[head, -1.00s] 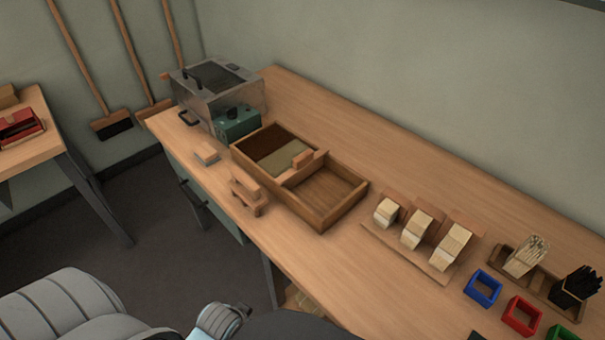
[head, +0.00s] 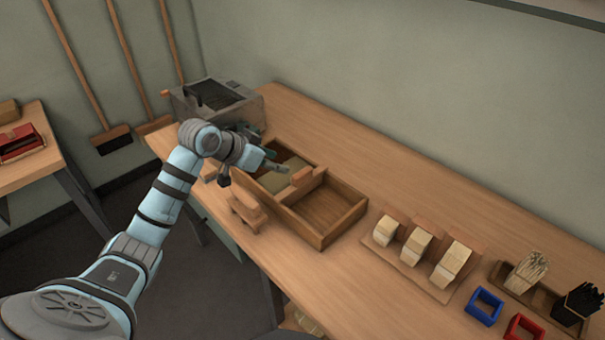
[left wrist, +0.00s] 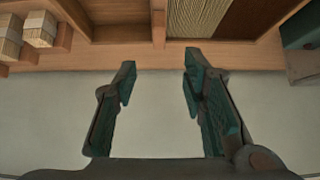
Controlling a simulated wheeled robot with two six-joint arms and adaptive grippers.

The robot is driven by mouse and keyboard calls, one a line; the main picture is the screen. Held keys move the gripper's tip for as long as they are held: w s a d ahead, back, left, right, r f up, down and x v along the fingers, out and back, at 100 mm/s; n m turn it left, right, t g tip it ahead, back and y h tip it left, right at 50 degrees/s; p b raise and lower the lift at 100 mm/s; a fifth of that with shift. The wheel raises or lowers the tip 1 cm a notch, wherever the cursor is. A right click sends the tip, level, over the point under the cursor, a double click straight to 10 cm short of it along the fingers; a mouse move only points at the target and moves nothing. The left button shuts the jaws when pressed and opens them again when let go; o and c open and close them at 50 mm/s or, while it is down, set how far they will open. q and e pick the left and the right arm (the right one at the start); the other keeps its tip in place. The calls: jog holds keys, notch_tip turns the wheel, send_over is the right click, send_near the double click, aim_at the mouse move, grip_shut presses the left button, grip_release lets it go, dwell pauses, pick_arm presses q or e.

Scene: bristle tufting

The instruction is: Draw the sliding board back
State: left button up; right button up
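The wooden tray (head: 322,242) lies on the bench, with an upright board across its middle (head: 306,188) that has a small block (head: 301,176) on it. I cannot tell for sure whether this is the sliding board. My right gripper is not in view.
A wooden stand (head: 247,209) is at the tray's front left, close to my arm. A grey machine (head: 215,100) stands behind the gripper. Blocks with pale bristles (head: 418,247) and blue (head: 484,306) and red (head: 524,328) frames lie right. The bench behind the tray is clear.

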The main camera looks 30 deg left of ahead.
aim_at(301, 173)
pick_arm(q)
jog(key=b+x, duration=0.3)
jog(key=x, duration=1.1)
jog(key=shift+d+f, duration=0.1)
grip_shut()
